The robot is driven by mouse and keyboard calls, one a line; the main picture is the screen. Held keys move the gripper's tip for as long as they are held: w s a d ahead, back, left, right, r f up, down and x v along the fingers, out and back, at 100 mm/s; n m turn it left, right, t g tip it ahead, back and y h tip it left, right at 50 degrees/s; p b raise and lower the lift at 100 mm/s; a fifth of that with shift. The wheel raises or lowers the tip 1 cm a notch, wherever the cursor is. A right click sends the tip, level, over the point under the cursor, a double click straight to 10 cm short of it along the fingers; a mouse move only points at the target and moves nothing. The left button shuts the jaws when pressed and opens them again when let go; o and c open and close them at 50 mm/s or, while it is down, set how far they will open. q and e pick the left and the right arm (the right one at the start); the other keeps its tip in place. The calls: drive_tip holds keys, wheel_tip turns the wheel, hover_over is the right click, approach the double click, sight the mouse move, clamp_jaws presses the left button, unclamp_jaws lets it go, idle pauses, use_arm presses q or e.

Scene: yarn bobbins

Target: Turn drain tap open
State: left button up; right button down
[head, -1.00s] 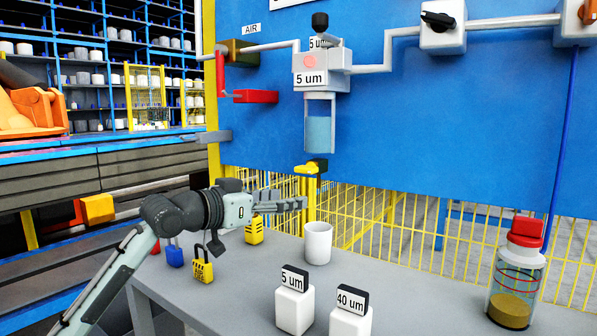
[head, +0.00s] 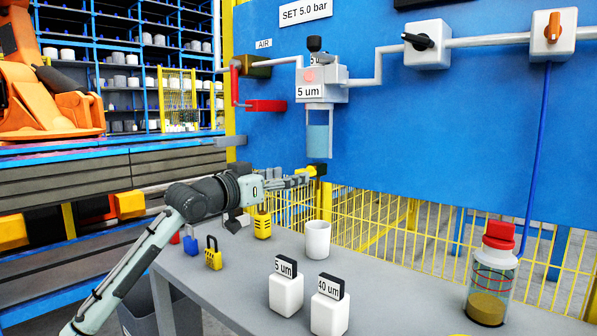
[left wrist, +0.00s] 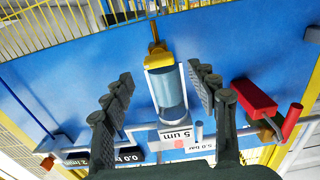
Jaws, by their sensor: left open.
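In the left wrist view the yellow tap (left wrist: 158,60) sits at the end of the bowl (left wrist: 172,92), beyond and between my fingers. My left gripper (head: 300,180) is at the height of the tap, its fingertips close beside the yellow handle; contact cannot be told. In the left wrist view the left gripper (left wrist: 160,80) is open, with nothing held between its fingers. My right gripper is not in view.
A white cup (head: 318,240) stands on the grey table (head: 235,275) below the tap. White boxes labelled 5 um (head: 286,290) and 40 um (head: 330,310), padlocks (head: 214,254) and a red-capped jar (head: 492,280) also stand there. A red lever (head: 235,85) is left of the filter.

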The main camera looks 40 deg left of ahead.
use_arm(q)
drive_tip(key=w, duration=0.4)
drive_tip(key=shift+w+d+p, duration=0.2)
drive_tip(key=shift+w+p, duration=0.15)
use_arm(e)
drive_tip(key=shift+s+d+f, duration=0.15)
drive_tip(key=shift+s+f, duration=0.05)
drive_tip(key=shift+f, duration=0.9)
use_arm(q)
drive_tip(key=shift+c, duration=0.3)
drive_tip(key=c, duration=1.1)
